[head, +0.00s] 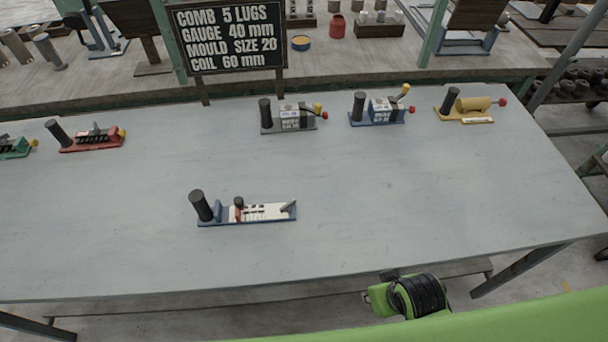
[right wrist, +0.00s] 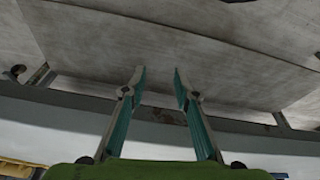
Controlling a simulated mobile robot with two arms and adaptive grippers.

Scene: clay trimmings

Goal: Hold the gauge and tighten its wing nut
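The gauge (head: 264,213) lies on the grey table, left of the middle in the head view. It has a blue base, a white marked face and an upright black handle (head: 201,206) at its left end. A small dark-topped knob with a reddish part (head: 239,208) stands near the face's left end, and a grey lever-like piece (head: 289,207) at its right end. I cannot tell which part is the wing nut. My right gripper (right wrist: 158,72) is open and empty in the right wrist view, away from the gauge. My left gripper is not in view.
Several similar devices stand along the table's back: a red one (head: 92,140), a grey one (head: 289,118), a blue one (head: 379,110) and a yellow one (head: 467,106). A sign (head: 228,38) stands behind them. The table (head: 400,200) is clear around the gauge.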

